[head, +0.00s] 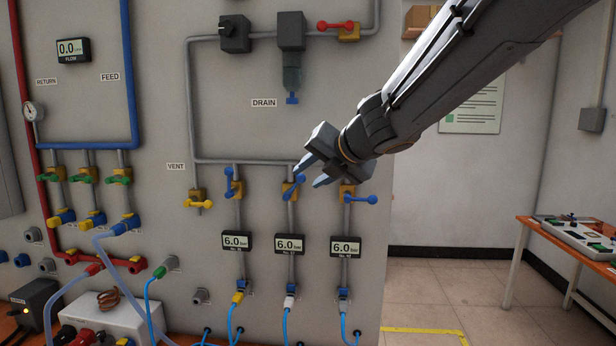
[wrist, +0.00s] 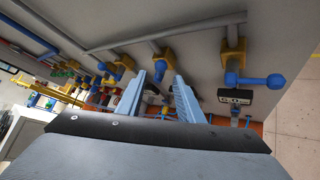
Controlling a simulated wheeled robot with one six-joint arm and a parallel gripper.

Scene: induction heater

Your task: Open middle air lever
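The middle air lever (head: 291,188) is blue, on a yellow valve body on the middle of three grey down pipes. It slants diagonally across its pipe. The left air lever (head: 229,182) stands nearly upright, along its pipe. The right air lever (head: 362,199) lies level, across its pipe. My gripper (head: 308,174) is open, in front of the panel just up and right of the middle lever. In the wrist view the middle valve (wrist: 168,57) shows between the spread fingers of my gripper (wrist: 162,82). I cannot tell whether a finger touches the lever.
Gauges reading 6.0 bar (head: 289,244) hang under the three levers. A yellow vent lever (head: 198,204) sits to the left, and a red lever (head: 335,26) is above. A table (head: 535,226) with a device stands at far right; floor between is clear.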

